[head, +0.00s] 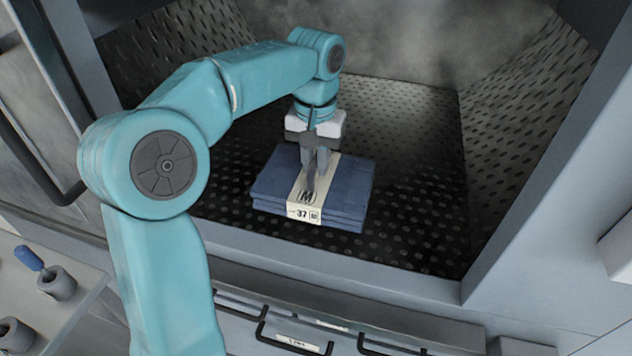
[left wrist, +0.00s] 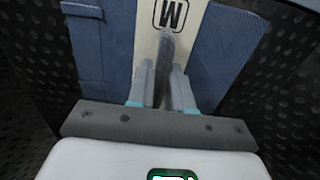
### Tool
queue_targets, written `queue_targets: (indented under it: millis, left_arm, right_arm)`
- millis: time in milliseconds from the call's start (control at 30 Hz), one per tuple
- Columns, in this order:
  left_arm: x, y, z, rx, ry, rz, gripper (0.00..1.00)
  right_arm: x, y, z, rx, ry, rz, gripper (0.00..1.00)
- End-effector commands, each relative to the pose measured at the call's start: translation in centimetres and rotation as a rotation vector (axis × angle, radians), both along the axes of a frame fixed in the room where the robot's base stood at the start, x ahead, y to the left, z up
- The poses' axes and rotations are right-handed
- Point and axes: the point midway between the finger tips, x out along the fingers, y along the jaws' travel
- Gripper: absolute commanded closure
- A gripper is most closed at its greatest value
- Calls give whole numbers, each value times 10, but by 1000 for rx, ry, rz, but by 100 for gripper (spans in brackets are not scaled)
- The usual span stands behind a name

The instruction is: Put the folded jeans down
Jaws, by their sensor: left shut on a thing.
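The folded jeans (head: 345,188) are a flat blue stack with a cream paper band marked "M" and "37". They are inside the washer chamber, over its dark perforated floor (head: 415,225); I cannot tell whether they touch it. My left gripper (head: 312,185) reaches in from above, shut on the jeans at the band. In the left wrist view the jeans (left wrist: 228,50) lie beyond the fingertips (left wrist: 168,75), and the fingers hold a dark narrow piece at the band. My right gripper is not in view.
Perforated walls (head: 530,100) enclose the chamber, with hazy vapour at the back. The front sill (head: 330,275) runs below the opening, above drawers with dark handles (head: 290,340). A side shelf at left holds a blue-handled tool in a cup (head: 57,283). Floor is free right of the jeans.

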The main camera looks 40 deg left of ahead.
Motion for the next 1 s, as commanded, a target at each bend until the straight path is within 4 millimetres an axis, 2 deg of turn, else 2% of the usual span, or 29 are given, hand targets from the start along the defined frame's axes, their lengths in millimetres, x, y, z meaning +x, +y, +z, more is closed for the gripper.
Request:
queue_targets:
  millis: [367, 767, 800, 867, 1000]
  left_arm:
    - [2, 2, -45, 0, 1, 1, 100]
    - [3, 2, -51, 0, -1, 0, 100]
    - [2, 2, -52, 0, 1, 0, 74]
    - [2, 2, -51, 0, 1, 0, 54]
    - [2, 2, -51, 0, 1, 0, 54]
  right_arm:
    - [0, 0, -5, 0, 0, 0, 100]
    - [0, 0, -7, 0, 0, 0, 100]
    - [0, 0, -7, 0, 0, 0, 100]
    - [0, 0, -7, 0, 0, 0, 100]
    - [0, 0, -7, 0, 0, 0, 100]
